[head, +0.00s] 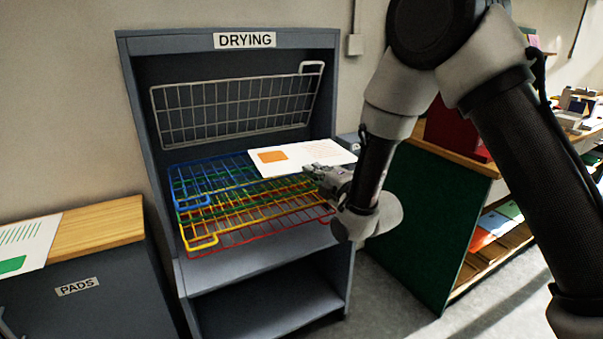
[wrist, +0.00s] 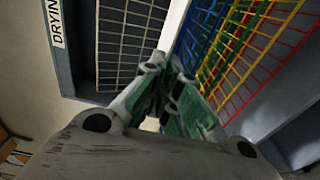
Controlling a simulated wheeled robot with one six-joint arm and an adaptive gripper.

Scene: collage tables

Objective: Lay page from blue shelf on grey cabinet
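The page (head: 308,154), white with an orange patch, is level above the wire shelves in the head view. Its right end reaches past the rack's side. My gripper (head: 318,172) is at its front edge and appears shut on it. In the wrist view the fingers of my gripper (wrist: 160,75) are close together, with a thin pale strip beside them that looks like the page edge-on. The blue shelf (head: 183,187) is below and left of the page. A grey cabinet (head: 95,305) marked PADS, with a wooden top, stands at the lower left.
The DRYING rack (head: 134,85) has a raised white wire shelf (head: 235,108) above and green, yellow and red ones below the blue. Another page (head: 28,240) with green marks lies on the left of the PADS cabinet's top; the top's right part is bare. A green-sided unit (head: 425,220) stands right.

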